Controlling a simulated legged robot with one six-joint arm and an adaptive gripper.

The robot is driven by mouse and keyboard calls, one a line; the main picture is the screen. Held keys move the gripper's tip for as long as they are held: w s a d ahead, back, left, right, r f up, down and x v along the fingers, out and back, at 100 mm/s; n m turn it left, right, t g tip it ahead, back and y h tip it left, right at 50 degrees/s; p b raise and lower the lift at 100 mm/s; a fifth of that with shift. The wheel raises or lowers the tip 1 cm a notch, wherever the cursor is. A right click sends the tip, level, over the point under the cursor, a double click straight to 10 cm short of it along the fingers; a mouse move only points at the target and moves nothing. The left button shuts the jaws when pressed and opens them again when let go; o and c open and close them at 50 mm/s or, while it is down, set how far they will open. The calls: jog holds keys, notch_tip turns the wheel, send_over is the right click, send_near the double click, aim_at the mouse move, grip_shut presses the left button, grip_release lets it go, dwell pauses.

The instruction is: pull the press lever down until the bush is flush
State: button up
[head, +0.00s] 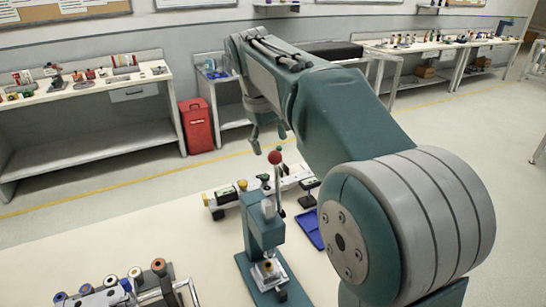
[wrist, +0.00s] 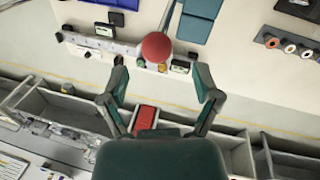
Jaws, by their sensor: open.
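The press (head: 262,226) is a teal column on a teal base, standing on the pale bench. Its lever rises upright to a red ball knob (head: 275,157). A small brass-coloured piece, perhaps the bush (head: 268,267), sits low on the press; I cannot tell how deep it is seated. My gripper (head: 268,139) hangs above the knob, pointing down. In the wrist view the red knob (wrist: 156,47) lies roughly centred between and just beyond the fingertips of my open gripper (wrist: 158,67). It appears clear of both fingers.
A pale rail fixture (head: 232,193) with small parts stands behind the press, and a blue tray (head: 309,229) lies to its right. A rack of round-ended tools (head: 120,290) is at the front left. A red bin (head: 196,127) stands beyond.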

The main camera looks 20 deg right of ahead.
aim_at(273, 152)
jog(key=f, duration=0.2)
jog(key=d+f, duration=0.1)
jog(key=f, duration=0.1)
jog(key=shift+w+d+f, duration=0.1)
jog(key=shift+w+f, duration=0.05)
jog(key=shift+f, duration=0.2)
grip_shut()
